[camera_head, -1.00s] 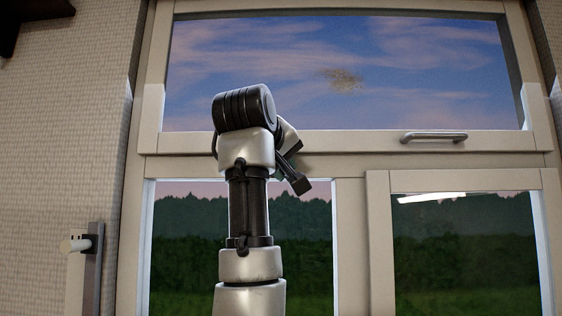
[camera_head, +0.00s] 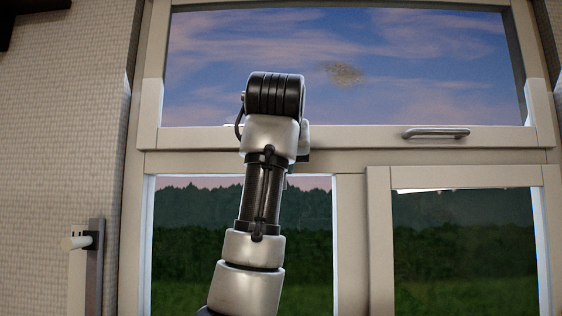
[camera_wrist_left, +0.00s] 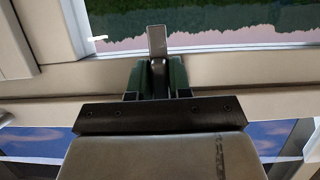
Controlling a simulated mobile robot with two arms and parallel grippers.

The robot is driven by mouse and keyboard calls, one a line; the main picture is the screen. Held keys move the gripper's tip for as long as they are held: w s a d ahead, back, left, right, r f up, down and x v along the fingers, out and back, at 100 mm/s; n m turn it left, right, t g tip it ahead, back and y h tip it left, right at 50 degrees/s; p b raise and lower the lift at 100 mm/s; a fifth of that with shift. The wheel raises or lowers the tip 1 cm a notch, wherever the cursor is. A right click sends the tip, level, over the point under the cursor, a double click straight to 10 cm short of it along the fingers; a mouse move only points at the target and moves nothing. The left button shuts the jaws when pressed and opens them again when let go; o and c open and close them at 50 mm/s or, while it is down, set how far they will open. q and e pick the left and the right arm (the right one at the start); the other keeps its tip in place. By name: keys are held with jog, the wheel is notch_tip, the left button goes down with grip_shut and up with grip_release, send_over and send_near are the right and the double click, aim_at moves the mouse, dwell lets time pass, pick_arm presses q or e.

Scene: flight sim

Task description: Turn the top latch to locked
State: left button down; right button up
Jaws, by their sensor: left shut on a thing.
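In the left wrist view my left gripper (camera_wrist_left: 157,78) is shut on the top latch (camera_wrist_left: 157,42), a small flat grey metal lever. Its free end sticks out past the dark green fingers, straight up in that view, over the edge of the window frame and glass. The latch's base is hidden by the fingers. In the head view my left arm reaches up to the crossbar below the upper window. There, its wrist hides the gripper and the latch.
The upper window (camera_head: 340,60) has a horizontal metal bar handle (camera_head: 435,133) on its lower rail at right. A framed lower pane (camera_head: 465,245) is at right. A white knob on a grey upright (camera_head: 80,242) stands at far left beside the tiled wall (camera_head: 60,130).

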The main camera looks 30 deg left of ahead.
dwell(0.6)
pick_arm(q)
jog(key=c, duration=1.4)
grip_release()
jog(key=b+v, duration=0.4)
jog(key=v, duration=0.7)
jog(key=shift+w+d, duration=0.15)
